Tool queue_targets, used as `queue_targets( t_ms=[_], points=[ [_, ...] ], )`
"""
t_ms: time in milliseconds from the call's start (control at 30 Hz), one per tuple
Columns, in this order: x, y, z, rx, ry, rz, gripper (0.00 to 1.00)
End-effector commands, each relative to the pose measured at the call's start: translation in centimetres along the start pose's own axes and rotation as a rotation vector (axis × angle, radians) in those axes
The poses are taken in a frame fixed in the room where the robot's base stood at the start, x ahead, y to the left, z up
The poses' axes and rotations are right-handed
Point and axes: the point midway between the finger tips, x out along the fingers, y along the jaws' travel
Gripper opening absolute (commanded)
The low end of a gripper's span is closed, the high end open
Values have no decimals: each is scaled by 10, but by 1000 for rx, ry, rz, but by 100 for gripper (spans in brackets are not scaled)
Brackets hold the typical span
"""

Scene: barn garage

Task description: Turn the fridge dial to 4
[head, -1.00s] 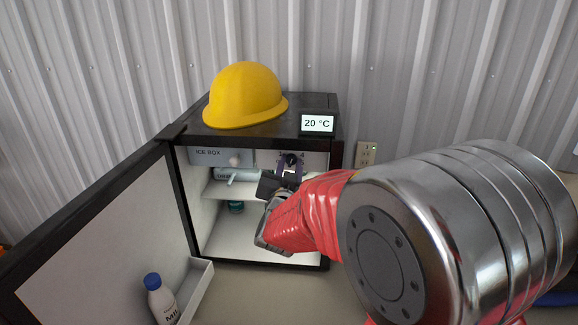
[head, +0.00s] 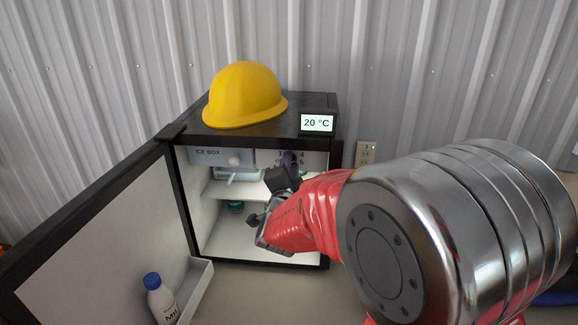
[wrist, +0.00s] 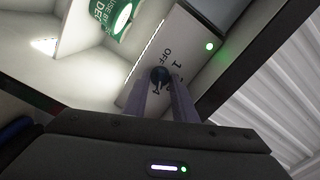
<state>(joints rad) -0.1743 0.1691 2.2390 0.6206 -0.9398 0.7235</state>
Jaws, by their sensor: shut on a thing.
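The fridge dial (wrist: 159,74) is a small dark round knob on a pale panel inside the open fridge (head: 262,242). The wrist view shows "OFF" and "1" printed beyond it, with other figures partly covered by the fingers. In the head view, figures such as 3, 4 and 5 show around the dial's spot. My gripper (wrist: 163,88) is shut on the dial, one purple-grey finger on each side. In the head view, my gripper (head: 289,162) covers most of the dial. Where the dial points cannot be read.
The ice box (head: 210,156) is left of the dial panel. The fridge door (head: 95,235) stands open at left, with a milk bottle (head: 160,300) in its shelf. A yellow hard hat (head: 245,95) and a display reading 20 °C (head: 317,123) are on top.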

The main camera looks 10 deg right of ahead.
Motion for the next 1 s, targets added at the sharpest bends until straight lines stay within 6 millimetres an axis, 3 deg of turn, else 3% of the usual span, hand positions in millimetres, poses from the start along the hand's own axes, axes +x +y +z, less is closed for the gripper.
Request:
queue_targets(
  t_ms=[600,633,867,1000],
  points=[
    [-1,4,2,63,-4,8,2],
    [-1,4,2,62,-4,8,26],
    [0,3,1,63,-2,5,42],
    [0,2,0,63,-1,4,42]
  ],
)
